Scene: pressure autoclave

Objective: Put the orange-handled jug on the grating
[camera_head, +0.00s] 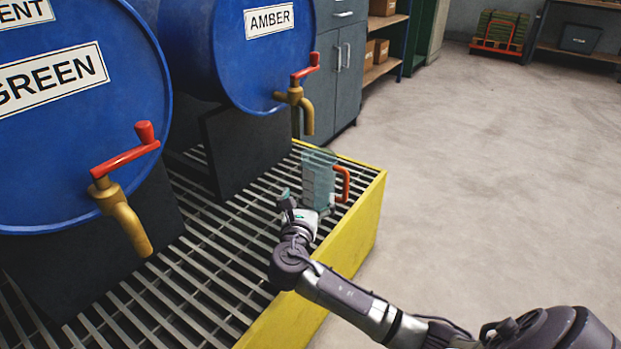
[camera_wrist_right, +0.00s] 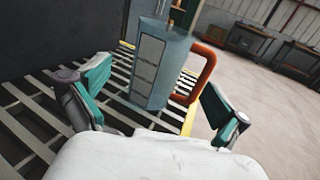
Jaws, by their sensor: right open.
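The orange-handled jug (camera_head: 319,181) is a clear, bluish jug with a pale label strip. It stands upright on the metal grating (camera_head: 187,275) near its right edge, below the AMBER drum's tap, with its orange handle toward the right. In the right wrist view the jug (camera_wrist_right: 160,68) is ahead of the open fingers, its handle on the right side. My right gripper (camera_head: 305,200) is open at the jug's near side, and its teal-padded fingers (camera_wrist_right: 160,100) are apart with neither seen touching the jug. My left gripper is not in view.
Blue drums labelled GREEN (camera_head: 60,130) and AMBER (camera_head: 262,60) have brass taps with red levers; the AMBER tap (camera_head: 300,100) hangs just above and behind the jug. The yellow edge (camera_head: 350,230) bounds the grating. Open floor (camera_head: 480,180) lies to the right.

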